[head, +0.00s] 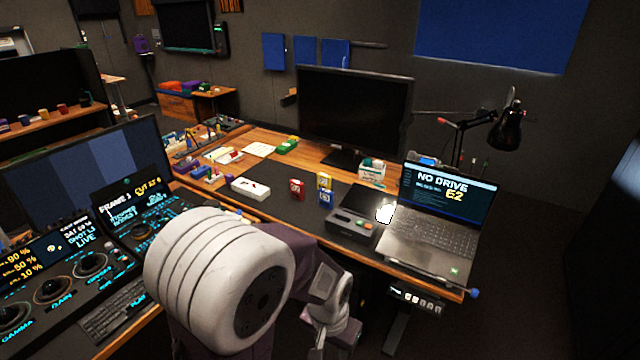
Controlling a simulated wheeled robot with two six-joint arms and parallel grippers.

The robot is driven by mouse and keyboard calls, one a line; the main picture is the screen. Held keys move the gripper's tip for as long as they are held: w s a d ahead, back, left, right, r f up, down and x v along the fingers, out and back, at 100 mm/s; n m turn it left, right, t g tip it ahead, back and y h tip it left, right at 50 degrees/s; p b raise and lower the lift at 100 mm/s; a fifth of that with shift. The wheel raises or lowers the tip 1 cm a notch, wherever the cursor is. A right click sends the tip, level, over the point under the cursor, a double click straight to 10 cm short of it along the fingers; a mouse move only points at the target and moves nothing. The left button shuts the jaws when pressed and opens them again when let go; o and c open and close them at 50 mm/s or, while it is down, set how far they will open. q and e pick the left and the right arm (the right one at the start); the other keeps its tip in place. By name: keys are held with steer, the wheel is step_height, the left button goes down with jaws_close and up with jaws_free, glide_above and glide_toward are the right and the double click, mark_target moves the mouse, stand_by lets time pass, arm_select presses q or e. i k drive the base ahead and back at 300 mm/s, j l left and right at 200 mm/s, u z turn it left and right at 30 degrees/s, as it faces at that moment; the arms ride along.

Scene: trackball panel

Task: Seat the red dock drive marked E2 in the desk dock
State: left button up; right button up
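A small red drive (297,189) stands upright on the dark desk mat; its mark is too small to read. A yellow drive (323,180) and a blue drive (326,198) stand just to its right. The dark grey desk dock (352,222), with small coloured buttons on its front, sits right of the drives, beside the laptop. My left arm fills the lower middle, and its hand end (331,310) is low in front of the desk, apart from the drives and dock. Its fingertips cannot be made out. My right gripper is not in view.
The open laptop (440,222) reads "NO DRIVE E2". A white box (250,188) lies left of the drives. A monitor (354,108) and a lamp (507,128) stand behind. A control console (60,275) is at left. The mat in front of the drives is clear.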

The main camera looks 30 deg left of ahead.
mark_target(341, 223)
steer(key=u, duration=1.25)
